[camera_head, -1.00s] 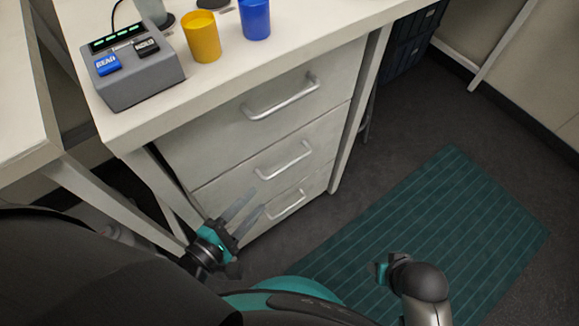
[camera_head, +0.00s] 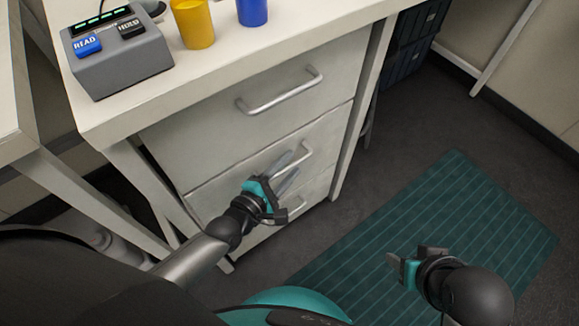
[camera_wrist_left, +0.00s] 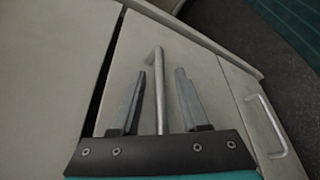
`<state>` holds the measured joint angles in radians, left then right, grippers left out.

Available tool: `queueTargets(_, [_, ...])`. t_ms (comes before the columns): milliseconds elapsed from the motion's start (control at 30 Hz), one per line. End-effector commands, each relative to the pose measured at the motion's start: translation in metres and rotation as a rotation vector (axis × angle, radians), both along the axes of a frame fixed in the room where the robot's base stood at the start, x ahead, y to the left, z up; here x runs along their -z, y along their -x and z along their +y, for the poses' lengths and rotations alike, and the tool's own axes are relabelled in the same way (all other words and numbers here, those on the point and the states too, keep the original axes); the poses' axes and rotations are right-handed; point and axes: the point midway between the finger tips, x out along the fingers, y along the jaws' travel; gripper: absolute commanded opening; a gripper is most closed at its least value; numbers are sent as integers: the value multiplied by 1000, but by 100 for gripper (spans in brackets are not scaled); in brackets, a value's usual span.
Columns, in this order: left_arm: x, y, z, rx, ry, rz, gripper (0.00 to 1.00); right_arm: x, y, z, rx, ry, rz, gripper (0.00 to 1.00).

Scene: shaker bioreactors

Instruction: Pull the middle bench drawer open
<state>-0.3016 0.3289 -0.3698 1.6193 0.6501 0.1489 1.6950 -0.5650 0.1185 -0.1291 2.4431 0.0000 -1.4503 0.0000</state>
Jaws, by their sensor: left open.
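The middle bench drawer (camera_head: 327,133) is a pale front with a silver bar handle (camera_head: 304,151), and it looks closed. My left gripper (camera_head: 287,167) is open at this handle and partly covers it in the head view. In the left wrist view, the handle (camera_wrist_left: 158,85) runs between the two fingers of my left gripper (camera_wrist_left: 160,75), with a gap visible on each side. How deep the handle sits between them is hard to judge. My right gripper (camera_head: 410,262) is over the mat, away from the drawers; its finger gap is unclear.
The top drawer handle (camera_head: 282,92) is above and the bottom drawer handle (camera_head: 298,205) below. A grey READ/HOLD device (camera_head: 118,60), a yellow cup (camera_head: 194,24) and a blue cup (camera_head: 252,10) stand on the bench. A green mat (camera_head: 480,215) lies on open floor.

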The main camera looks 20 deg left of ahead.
Motion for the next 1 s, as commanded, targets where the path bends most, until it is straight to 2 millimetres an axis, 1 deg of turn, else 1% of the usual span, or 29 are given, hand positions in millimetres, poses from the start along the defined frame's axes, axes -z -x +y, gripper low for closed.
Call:
queueTargets(133, [2,-5,-1,-1,0,0,45,-4,1,0,0,0,-7,50])
queueTargets(400, [1,-6,-2,-1,-1,0,45,-6,1,0,0,0,-8,50])
queueTargets(467, [1,-6,-2,-1,-1,0,39,-6,1,0,0,0,-8,50])
queueTargets(800, [1,-6,-2,0,-1,0,1,-6,1,0,0,-1,-9,50])
queueTargets(1000, [1,-6,-2,0,-1,0,0,-6,1,0,0,-1,-9,50])
